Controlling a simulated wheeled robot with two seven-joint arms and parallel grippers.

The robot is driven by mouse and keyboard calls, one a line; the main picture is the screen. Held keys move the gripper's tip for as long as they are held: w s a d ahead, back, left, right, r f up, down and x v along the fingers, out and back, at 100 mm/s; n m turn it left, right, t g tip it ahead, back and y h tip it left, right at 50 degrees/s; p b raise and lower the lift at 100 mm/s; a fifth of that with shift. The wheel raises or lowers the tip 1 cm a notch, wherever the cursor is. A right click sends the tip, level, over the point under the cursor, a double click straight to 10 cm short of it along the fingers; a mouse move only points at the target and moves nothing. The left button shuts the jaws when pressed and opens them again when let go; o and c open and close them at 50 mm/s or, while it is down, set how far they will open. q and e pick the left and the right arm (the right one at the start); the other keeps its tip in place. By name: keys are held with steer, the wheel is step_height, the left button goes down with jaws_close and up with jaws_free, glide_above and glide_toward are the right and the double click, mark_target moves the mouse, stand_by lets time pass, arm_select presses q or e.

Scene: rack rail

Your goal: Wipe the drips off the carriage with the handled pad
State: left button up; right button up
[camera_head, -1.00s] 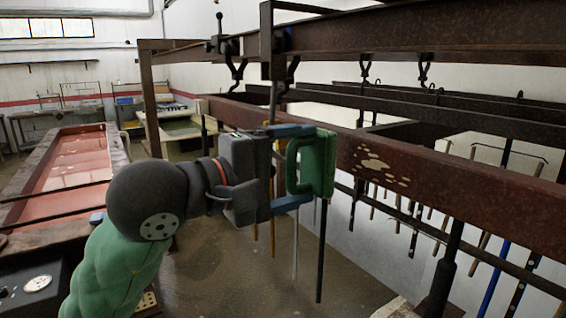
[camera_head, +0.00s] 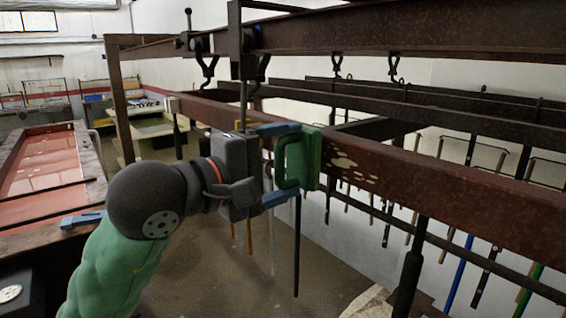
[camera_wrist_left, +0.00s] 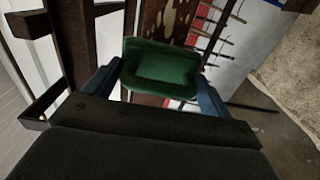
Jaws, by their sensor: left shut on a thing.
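The carriage is a long rusty red-brown beam (camera_head: 455,192) running from the left back to the right front. Pale cream drips (camera_head: 352,168) sit in a patch on its near face; they also show at the top of the left wrist view (camera_wrist_left: 174,18). My left gripper (camera_head: 284,165), with blue fingers, is shut on the green handled pad (camera_head: 311,158). The pad is upright at the beam's near face, just left of the drips. I cannot tell whether it touches the beam. The wrist view shows the pad (camera_wrist_left: 163,68) between the fingers. My right gripper is not in view.
Dark upper rails (camera_head: 400,38) with hooks run above the beam. Several thin rods hang below and behind it. A dark post (camera_head: 410,265) stands at the lower right. A red-topped trough (camera_head: 45,165) lies at the left.

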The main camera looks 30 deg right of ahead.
arm_select(q)
steer(key=shift+w+d+b, duration=0.1)
steer(key=shift+d+b, duration=0.55)
steer(key=shift+d, duration=0.35)
stand_by(0.4)
